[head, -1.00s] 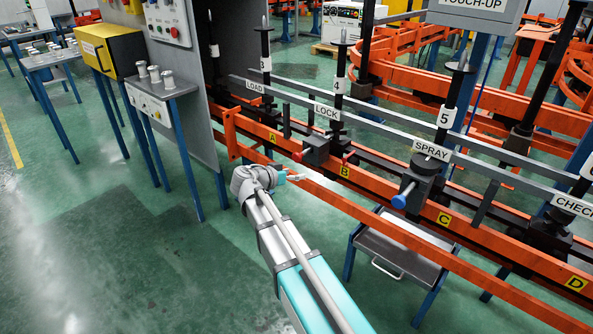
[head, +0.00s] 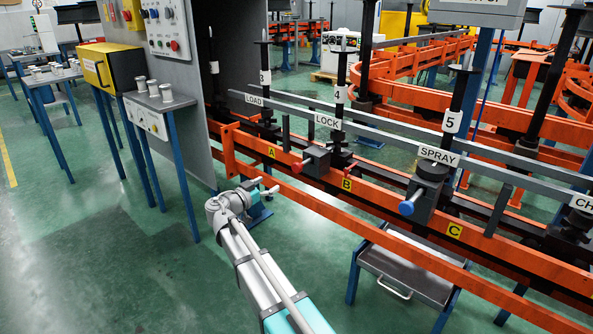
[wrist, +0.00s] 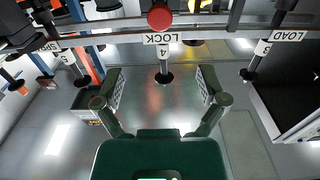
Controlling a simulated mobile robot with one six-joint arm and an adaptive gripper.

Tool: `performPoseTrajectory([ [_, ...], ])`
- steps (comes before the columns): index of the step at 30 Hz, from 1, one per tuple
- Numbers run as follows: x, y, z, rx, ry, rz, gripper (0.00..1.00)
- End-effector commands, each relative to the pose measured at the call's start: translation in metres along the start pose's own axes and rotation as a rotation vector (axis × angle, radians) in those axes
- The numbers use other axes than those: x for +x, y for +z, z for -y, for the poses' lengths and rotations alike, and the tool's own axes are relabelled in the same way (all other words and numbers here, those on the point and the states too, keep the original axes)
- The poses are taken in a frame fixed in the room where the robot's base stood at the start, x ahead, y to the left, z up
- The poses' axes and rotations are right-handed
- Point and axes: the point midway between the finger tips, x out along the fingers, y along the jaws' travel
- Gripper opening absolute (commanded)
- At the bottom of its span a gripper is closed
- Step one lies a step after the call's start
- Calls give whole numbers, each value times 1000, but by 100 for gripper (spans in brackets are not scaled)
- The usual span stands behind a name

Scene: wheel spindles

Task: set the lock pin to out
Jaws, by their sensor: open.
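The lock pin shows as a red knob (head: 297,168) on the front of a dark block (head: 317,160) on the orange rail, by the LOCK sign (head: 327,121). In the wrist view the red round knob (wrist: 160,18) is at the top centre, beyond the fingertips and close to the upside-down LOCK sign (wrist: 163,38). How far the pin stands out is hard to tell. My gripper (head: 266,189) is in front of the rail, left of and apart from the knob. Its two fingers (wrist: 160,80) are spread in the wrist view with nothing between them.
An orange lower rail (head: 330,203) runs between my arm and the stations. The SPRAY station has a blue knob (head: 406,208) to the right. A grey tray table (head: 400,265) stands below the rail. A grey panel (head: 232,70) is at the left. Floor left of my arm is clear.

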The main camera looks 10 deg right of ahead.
Motion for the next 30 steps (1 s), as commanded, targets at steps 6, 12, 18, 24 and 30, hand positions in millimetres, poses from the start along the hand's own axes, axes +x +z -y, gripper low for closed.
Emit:
performPoseTrajectory([
  [6,4,0,0,-1,1,1,91],
  [12,17,0,0,-1,2,1,91],
  [18,43,0,0,-1,2,1,91],
  [24,74,0,1,-1,2,1,91],
  [30,104,0,1,-1,3,1,91],
])
